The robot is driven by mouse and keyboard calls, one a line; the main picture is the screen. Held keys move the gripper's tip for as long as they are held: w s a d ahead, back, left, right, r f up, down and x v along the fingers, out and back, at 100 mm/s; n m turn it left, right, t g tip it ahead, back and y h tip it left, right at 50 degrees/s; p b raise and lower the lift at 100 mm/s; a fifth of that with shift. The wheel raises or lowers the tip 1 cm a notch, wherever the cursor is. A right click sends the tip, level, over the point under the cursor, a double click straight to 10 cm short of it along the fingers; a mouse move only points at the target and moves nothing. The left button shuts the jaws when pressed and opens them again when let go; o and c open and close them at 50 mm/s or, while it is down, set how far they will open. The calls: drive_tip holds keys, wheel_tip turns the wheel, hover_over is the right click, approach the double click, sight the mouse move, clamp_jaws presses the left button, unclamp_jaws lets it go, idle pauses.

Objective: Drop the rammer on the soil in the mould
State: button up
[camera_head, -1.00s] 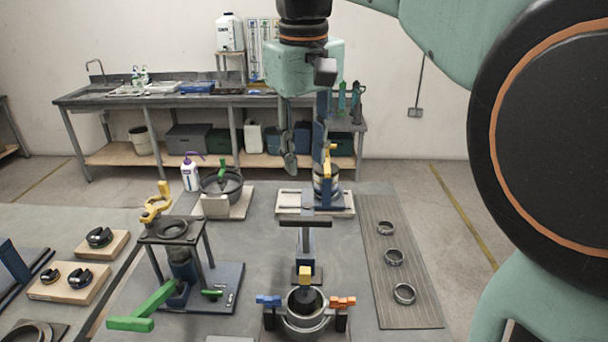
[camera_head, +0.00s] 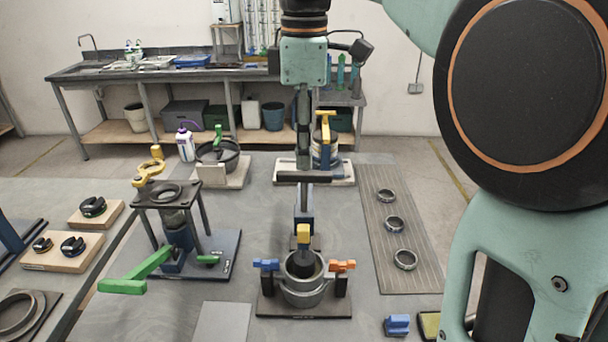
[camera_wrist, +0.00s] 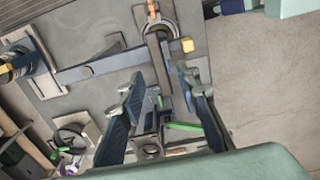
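The mould (camera_head: 303,292) is a grey metal ring on a dark base at the front middle, with a blue clamp (camera_head: 266,265) on its left and an orange clamp (camera_head: 341,266) on its right. The rammer stand rises behind it, with a yellow block (camera_head: 303,234) over the mould's back rim and a black crossbar (camera_head: 304,179) on top. The inside of the mould looks dark; I cannot make out the soil. My gripper (camera_head: 303,150) points down above the crossbar. In the wrist view, my gripper (camera_wrist: 161,75) has its fingers apart, and the mould (camera_wrist: 158,22) shows beyond them.
A stand with a green lever (camera_head: 140,273) is on the left. A grooved mat (camera_head: 380,230) with several rings lies on the right. A pan (camera_head: 217,157) and a yellow-handled device (camera_head: 325,140) stand at the back. A blue block (camera_head: 397,325) lies at the front right.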

sight(304, 173)
wheel_tip(304, 173, down, 6)
drive_tip(key=shift+f, duration=0.25)
clamp_jaws()
idle(0.4)
